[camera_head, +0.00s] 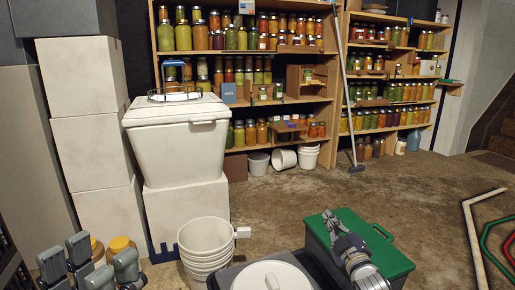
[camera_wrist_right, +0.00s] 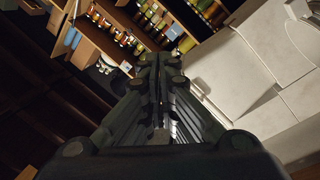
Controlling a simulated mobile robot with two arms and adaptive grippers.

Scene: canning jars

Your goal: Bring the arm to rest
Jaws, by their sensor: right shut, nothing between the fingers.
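My right gripper (camera_head: 332,222) is in the lower middle of the head view, in front of the green-lidded box (camera_head: 392,258) in the picture. Its fingers are together with nothing between them. In the right wrist view the closed fingers (camera_wrist_right: 158,75) point toward shelves of jars, seen tilted. My left gripper (camera_head: 100,257) is at the lower left edge of the head view, its grey fingers apart. Two jars with yellow-orange lids (camera_head: 119,243) show behind and between these fingers. I cannot tell whether they touch the fingers.
A stack of white buckets (camera_head: 206,255) stands between the grippers. A white cooler (camera_head: 178,135) sits on a white box, beside stacked white boxes (camera_head: 85,75). Shelves of jars (camera_head: 244,55) line the back. A mop (camera_head: 346,90) leans there. Open floor (camera_head: 410,185) lies at right.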

